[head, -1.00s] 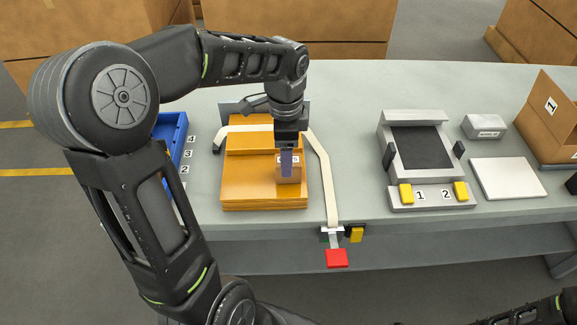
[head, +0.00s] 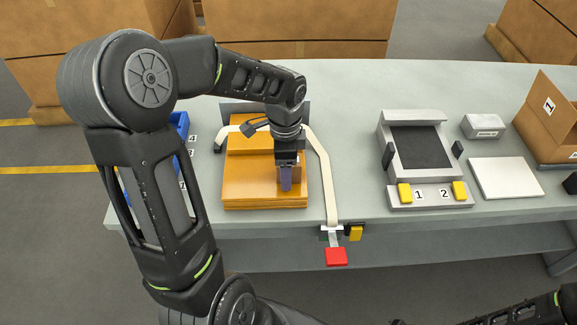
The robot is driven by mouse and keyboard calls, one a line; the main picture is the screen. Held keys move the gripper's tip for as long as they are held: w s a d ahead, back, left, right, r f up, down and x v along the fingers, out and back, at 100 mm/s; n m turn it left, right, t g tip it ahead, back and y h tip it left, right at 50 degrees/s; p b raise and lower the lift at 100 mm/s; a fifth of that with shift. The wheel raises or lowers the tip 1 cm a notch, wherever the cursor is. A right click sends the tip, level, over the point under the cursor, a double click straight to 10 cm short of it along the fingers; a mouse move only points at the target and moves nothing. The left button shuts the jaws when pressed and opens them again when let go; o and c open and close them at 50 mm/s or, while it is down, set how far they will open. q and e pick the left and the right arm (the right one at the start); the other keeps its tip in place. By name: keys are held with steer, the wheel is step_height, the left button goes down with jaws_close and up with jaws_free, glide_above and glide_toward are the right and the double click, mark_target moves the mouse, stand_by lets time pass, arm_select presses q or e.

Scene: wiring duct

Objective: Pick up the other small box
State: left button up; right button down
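A small brown box (head: 297,172) sits on the right part of an orange-brown stack (head: 245,185) on the table. It is mostly hidden behind my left gripper (head: 286,182), which points down at the box's near face. The fingers look like one purple-grey piece from here, so I cannot tell whether they are open or shut, or whether they touch the box. Only dark links of my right arm show at the bottom right corner; its gripper is out of view.
A pale strap frame (head: 320,165) surrounds the stack, with a red tab (head: 337,257) at the table's front edge. A grey fixture (head: 428,195), a white plate (head: 507,178) and an open carton (head: 545,125) stand right. A blue bin (head: 180,125) is partly behind my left arm.

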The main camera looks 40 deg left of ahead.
arm_select(q)
steer(key=shift+c, duration=0.4)
jaws_close()
stand_by(0.5)
